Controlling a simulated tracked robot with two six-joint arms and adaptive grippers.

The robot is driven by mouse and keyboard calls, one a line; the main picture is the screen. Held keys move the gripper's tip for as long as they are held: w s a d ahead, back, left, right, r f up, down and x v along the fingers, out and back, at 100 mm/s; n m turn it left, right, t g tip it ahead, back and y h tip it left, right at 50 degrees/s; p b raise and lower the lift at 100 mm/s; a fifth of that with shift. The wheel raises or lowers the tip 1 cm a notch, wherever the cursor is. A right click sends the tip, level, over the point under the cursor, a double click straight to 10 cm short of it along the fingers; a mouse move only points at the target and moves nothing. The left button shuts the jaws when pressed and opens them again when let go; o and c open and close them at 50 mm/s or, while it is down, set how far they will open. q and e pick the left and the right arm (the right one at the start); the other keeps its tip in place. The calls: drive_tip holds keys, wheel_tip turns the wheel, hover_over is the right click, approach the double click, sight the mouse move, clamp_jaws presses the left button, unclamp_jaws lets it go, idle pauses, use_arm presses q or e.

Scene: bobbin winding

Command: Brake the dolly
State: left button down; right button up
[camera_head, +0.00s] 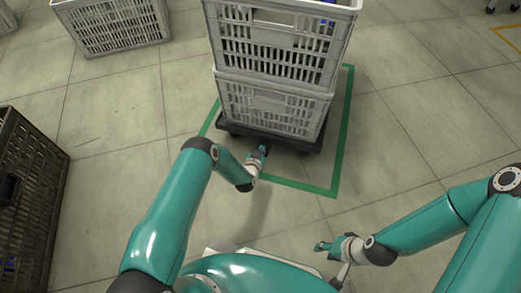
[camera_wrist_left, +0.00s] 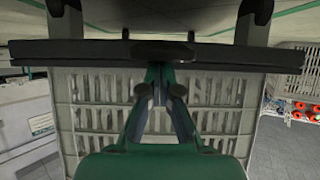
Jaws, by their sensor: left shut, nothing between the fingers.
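The black dolly (camera_head: 301,145) stands on the floor under two stacked grey crates, inside a green floor outline. In the left wrist view, which is upside down, the dolly's long dark edge (camera_wrist_left: 90,52) crosses the top, with casters (camera_wrist_left: 252,18) beyond it. A dark tab (camera_wrist_left: 165,49), possibly the brake pedal, sticks out at the middle of that edge. My left gripper (camera_head: 265,149) is shut and empty at the dolly's near edge; its tips (camera_wrist_left: 158,72) overlap the tab's lower side, and I cannot tell whether they touch. My right gripper (camera_head: 320,246) is away from the dolly, its opening unclear.
The upper crate (camera_head: 270,45) and lower crate (camera_head: 270,105) rise above the dolly. The green outline (camera_head: 343,130) surrounds it. A dark crate (camera_head: 35,200) stands at the left, another grey crate (camera_head: 120,28) at the back left. The floor to the right is clear.

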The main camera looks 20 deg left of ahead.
use_arm(q)
drive_tip(key=f+b, duration=0.1)
drive_tip(key=s+f+b, duration=0.1)
drive_tip(key=f+b, duration=0.1)
drive_tip(key=shift+f, duration=0.3)
drive_tip(key=shift+s+f, duration=0.1)
drive_tip(key=shift+f, duration=0.05)
idle(0.4)
wheel_tip(320, 180, up, 5)
drive_tip(key=p, duration=0.4)
drive_tip(key=s+p, duration=0.3)
drive_tip(key=s, duration=0.8)
drive_tip(key=shift+d+f, duration=0.15)
drive_tip(key=shift+f, duration=0.15)
drive_tip(key=shift+w, duration=0.1)
